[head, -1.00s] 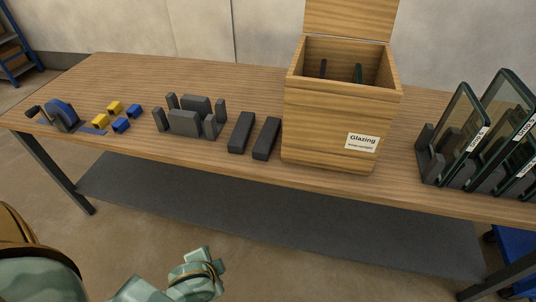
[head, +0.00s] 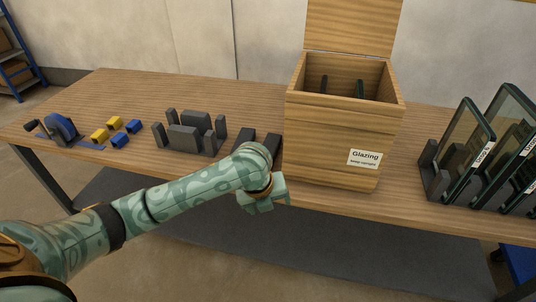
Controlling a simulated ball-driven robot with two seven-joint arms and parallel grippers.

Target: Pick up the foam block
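Two dark, long blocks lie side by side on the wooden table, left of the wooden box. They look like foam blocks; which one the task means I cannot tell. The left block (head: 245,137) and the right block (head: 272,142) are partly hidden behind my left arm. My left gripper (head: 268,203) is in front of the table's front edge, just nearer to me than these blocks and apart from them. Its fingers are not clear enough to show whether it is open or shut. My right gripper is out of view.
The open wooden box (head: 332,140), labelled "Glazing", stands right of the blocks with its lid up. Framed glass panes (head: 465,140) stand in a rack at right. Grey upright pieces (head: 184,138), yellow and blue blocks (head: 116,123) and a blue tape dispenser (head: 61,128) are at left.

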